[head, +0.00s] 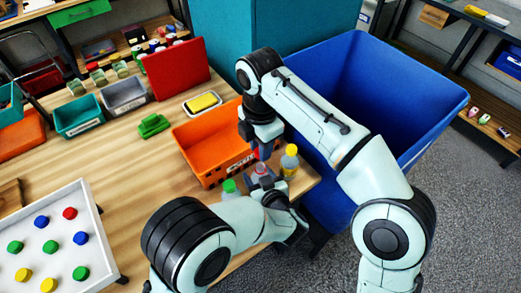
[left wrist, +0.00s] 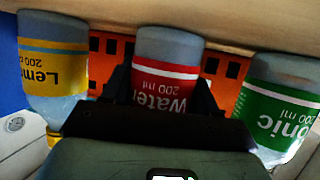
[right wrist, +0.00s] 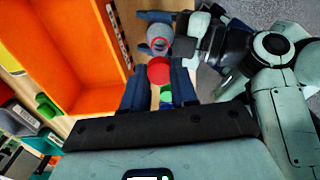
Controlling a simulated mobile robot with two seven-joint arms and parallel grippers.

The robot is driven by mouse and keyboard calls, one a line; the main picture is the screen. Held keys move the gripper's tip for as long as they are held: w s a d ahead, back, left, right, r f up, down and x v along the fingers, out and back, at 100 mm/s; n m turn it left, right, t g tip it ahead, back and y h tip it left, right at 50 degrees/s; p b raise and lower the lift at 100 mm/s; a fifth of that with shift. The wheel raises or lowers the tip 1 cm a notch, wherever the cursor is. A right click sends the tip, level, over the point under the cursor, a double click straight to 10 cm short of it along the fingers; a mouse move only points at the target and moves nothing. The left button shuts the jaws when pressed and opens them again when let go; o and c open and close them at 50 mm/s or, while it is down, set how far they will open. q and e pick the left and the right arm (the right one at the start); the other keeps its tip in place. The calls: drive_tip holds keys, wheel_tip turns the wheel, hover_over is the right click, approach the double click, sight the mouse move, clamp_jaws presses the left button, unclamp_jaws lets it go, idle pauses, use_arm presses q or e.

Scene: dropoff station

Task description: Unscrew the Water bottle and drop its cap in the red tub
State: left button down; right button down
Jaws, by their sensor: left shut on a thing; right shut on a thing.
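The Water bottle (head: 261,171) stands near the table's front right corner. My left gripper (head: 268,186) is shut around it; the left wrist view shows its red label (left wrist: 168,75). My right gripper (head: 259,150) points down just above the bottle, shut on the red cap (right wrist: 159,71). In the right wrist view the cap is off to one side of the bottle top (right wrist: 158,40) and appears apart from it. An orange-red tub (head: 22,140) stands at the far left. A larger orange crate (head: 205,160) is just behind the bottles. I cannot tell whether either is the red tub.
A yellow-capped Lemon bottle (head: 289,161) and a green-capped Tonic bottle (head: 229,188) flank the Water bottle closely. Teal (head: 78,118) and grey (head: 124,97) tubs and an upright red object (head: 175,69) stand farther back. A large blue bin (head: 430,115) is right of the table.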

use_arm(q)
drive_tip(key=shift+c, duration=1.1)
unclamp_jaws()
